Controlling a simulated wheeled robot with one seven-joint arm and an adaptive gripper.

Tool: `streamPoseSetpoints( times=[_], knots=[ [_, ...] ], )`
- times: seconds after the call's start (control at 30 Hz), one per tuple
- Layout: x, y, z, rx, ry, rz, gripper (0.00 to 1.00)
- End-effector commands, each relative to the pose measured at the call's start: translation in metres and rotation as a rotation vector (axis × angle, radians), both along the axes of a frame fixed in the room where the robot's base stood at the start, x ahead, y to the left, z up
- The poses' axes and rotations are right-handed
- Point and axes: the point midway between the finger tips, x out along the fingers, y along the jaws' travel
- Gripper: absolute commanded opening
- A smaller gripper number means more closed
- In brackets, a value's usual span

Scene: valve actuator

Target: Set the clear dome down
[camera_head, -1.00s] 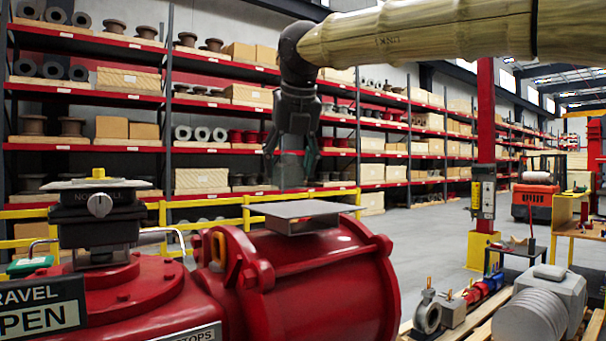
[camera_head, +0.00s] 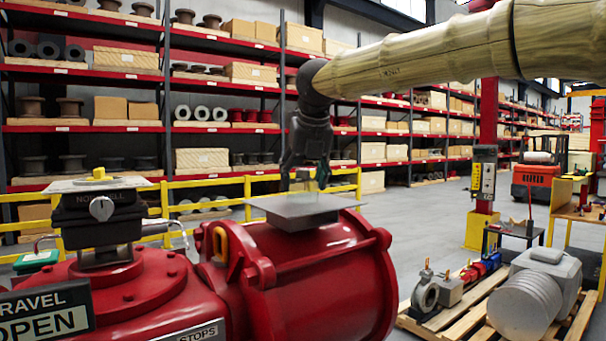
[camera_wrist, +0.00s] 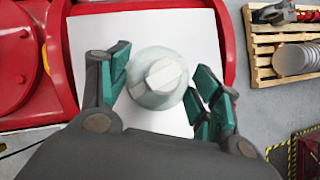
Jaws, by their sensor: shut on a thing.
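The clear dome (camera_wrist: 158,95) is a round, see-through, greenish cap with a pale bar showing at its middle in the wrist view. My gripper (camera_wrist: 163,82) is shut on it, with green finger pads on both sides. In the head view my gripper (camera_head: 306,182) points down over a flat grey tray (camera_head: 335,207) on top of the red cylinder. The dome is faint there between the fingertips, close to the tray; I cannot tell if it touches. The tray looks white in the wrist view (camera_wrist: 205,35) and lies beneath the dome.
A red actuator housing (camera_head: 130,285) carries a black switch box (camera_head: 100,218) with a grey knob at left. The red cylinder (camera_head: 320,280) supports the tray. A pallet (camera_head: 440,325) with valve parts and a grey motor (camera_head: 540,290) stands at right. Yellow railing (camera_head: 205,184) and shelves are behind.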

Motion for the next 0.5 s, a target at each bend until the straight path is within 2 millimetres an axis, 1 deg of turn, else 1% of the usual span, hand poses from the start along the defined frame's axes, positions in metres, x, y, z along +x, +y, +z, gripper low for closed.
streamPoseSetpoints(
  times=[0.07, 0.1, 0.17, 0.2, 0.23, 0.5],
  knots=[
    [0.0003, 0.0, -0.0008, 0.0, 0.0, 0.0, 0.4],
    [0.0003, 0.0, -0.0009, 0.0, 0.001, 0.0, 0.65],
    [0.0003, 0.0, -0.0008, 0.0, 0.0, 0.0, 0.76],
    [0.0003, -0.0001, -0.0007, 0.0, 0.0, 0.0, 0.83],
    [0.0003, -0.0001, -0.0006, 0.0, 0.0, 0.0, 0.85],
    [0.0002, 0.0001, -0.0003, 0.0, 0.0, 0.0, 0.85]
  ],
)
